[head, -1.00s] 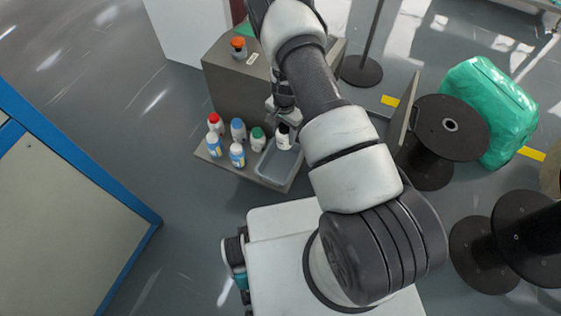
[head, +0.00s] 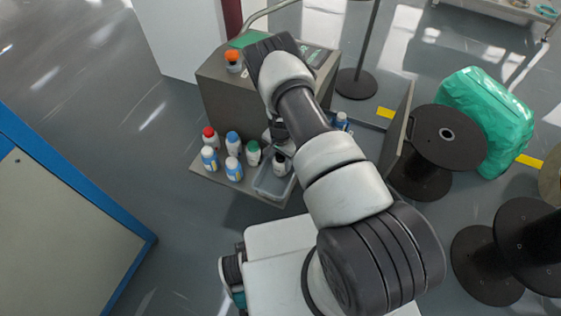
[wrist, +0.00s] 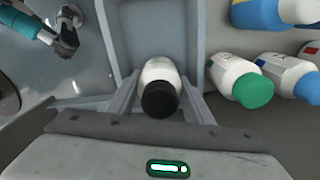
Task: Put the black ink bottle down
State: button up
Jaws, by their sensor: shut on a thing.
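The black ink bottle (wrist: 160,75) is white with a black cap. In the wrist view it stands between my two gripper fingers. My gripper (wrist: 162,98) is shut on it. In the head view the bottle (head: 280,164) shows at the upper part of the grey tray (head: 265,191), under my gripper (head: 278,143). The tray (wrist: 168,17) is also in the wrist view, behind and around the bottle. I cannot tell whether the bottle's base touches the tray floor.
An orange-capped bottle (head: 233,62) is on the upper surface of the cabinet (head: 225,98).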

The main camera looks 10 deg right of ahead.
jog(key=shift+f, duration=0.2)
jog(key=o, duration=1.2)
jog(key=shift+r, duration=0.1)
